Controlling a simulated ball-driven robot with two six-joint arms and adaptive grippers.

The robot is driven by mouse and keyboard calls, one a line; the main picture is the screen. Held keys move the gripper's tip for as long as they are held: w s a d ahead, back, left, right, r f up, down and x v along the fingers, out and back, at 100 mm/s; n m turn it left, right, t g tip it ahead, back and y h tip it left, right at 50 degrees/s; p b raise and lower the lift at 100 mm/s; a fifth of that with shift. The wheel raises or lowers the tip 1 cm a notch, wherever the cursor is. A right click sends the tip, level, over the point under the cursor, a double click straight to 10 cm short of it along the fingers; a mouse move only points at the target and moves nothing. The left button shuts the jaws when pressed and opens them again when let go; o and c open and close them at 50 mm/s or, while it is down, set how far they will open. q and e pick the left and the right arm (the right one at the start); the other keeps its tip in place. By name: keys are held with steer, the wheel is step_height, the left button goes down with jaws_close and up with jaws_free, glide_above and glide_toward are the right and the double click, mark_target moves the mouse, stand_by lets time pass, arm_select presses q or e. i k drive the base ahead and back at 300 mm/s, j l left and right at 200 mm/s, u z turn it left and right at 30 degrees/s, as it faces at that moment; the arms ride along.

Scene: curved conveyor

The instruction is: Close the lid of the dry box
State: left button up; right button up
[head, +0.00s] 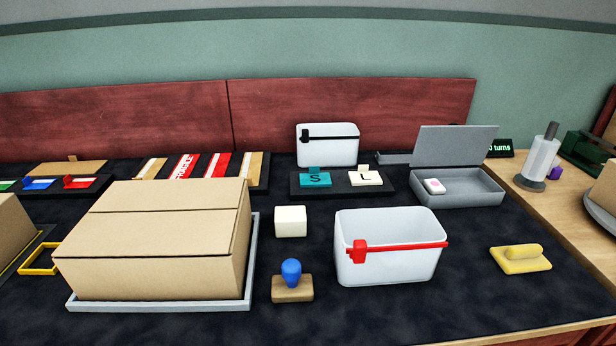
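A grey box (465,200) with a hinged lid (455,150) stands at the back right of the dark work surface; I take it to be the dry box. Its lid is raised and leans slightly back from the rear edge, so the box is open. A small white block with a pink mark (434,186) is at the left inside the box. Neither of my grippers is in view.
A white bin with a red strap (388,270) stands in front of the grey box. A yellow handled block (520,258) lies at the front right. A stamp (292,286), a cream cube (290,221) and a large carton (150,265) are further left.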

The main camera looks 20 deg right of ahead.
mark_target(452, 144)
steer(key=z, duration=1.4)
